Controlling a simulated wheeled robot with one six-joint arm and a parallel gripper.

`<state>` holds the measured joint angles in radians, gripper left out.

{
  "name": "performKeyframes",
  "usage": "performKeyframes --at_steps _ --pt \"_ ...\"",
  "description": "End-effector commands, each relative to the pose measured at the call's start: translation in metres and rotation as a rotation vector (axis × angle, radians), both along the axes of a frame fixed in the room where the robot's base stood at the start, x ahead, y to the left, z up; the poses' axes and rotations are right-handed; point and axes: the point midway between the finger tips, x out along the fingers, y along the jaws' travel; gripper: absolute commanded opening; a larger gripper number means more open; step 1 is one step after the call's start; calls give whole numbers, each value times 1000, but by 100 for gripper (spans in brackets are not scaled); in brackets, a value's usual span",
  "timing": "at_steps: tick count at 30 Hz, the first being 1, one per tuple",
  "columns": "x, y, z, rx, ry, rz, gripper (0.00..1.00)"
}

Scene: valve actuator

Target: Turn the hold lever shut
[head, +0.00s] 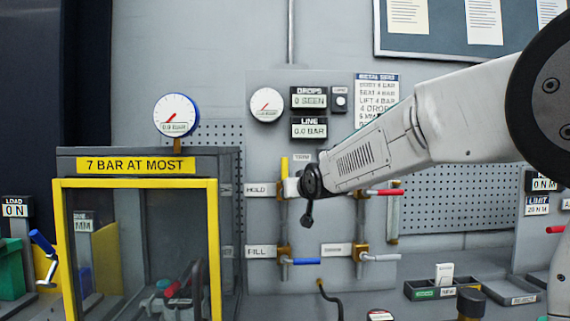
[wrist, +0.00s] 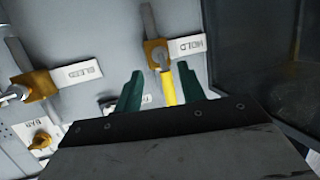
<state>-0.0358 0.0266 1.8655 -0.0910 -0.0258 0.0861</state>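The hold lever (head: 284,166) is yellow and stands upright beside the HOLD label (head: 257,190) in the head view. In the wrist view, which is upside down, the yellow lever (wrist: 168,87) runs from its brass valve body (wrist: 156,53) towards my gripper, by the HOLD label (wrist: 188,46). My gripper (wrist: 160,69) has two green fingers spread apart. The lever shows between them, nearer the right finger; I cannot tell if it touches.
A red-handled valve (head: 382,192) is right of my gripper. Below are a blue fill handle (head: 306,261) and a white handle (head: 382,258). A yellow-framed cabinet (head: 211,250) stands close on the left. Gauges and displays are above.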

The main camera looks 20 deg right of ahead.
Motion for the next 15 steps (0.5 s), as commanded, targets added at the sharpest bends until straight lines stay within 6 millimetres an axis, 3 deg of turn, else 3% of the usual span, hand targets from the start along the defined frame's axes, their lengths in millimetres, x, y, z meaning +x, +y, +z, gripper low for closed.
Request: performKeyframes --at_steps 1,4,10,15 --pt "10 0 27 2 -96 0 40" --pt "14 1 66 9 -233 4 40" --pt "23 2 79 16 -300 6 40" --pt "50 2 78 16 -297 6 40"
